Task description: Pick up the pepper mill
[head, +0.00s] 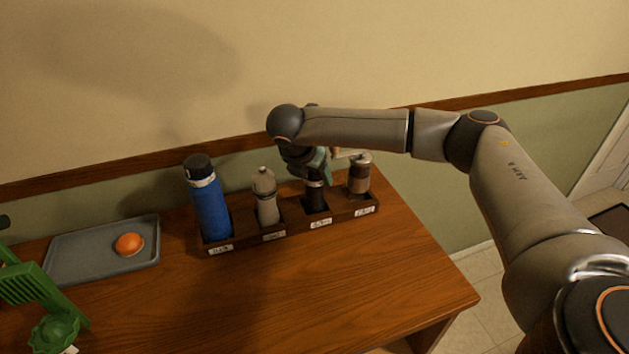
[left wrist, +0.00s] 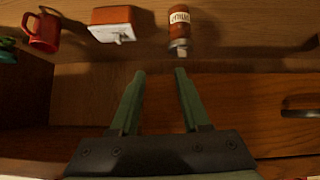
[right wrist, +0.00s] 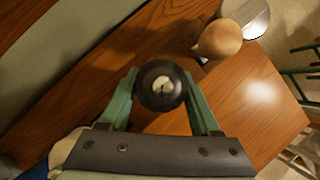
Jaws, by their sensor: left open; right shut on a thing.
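The dark pepper mill (head: 316,193) stands upright in the third compartment from the left of a wooden rack (head: 283,236). Its round black top with a silver knob (right wrist: 161,87) shows between the green fingers in the right wrist view. My right gripper (head: 318,165) comes down from above and is shut on the pepper mill; my arm partly hides its upper part in the head view. I cannot tell whether its base is lifted off the rack floor. My left gripper (left wrist: 160,73) is open and empty, and is outside the head view.
The rack also holds a blue bottle (head: 210,208), a beige bottle (head: 266,203) and a brown grinder (head: 360,172) close beside the mill. A grey tray (head: 80,262) with an orange (head: 129,244) lies left. A red mug (left wrist: 44,32) and a labelled bottle (left wrist: 179,25) are near my left gripper.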

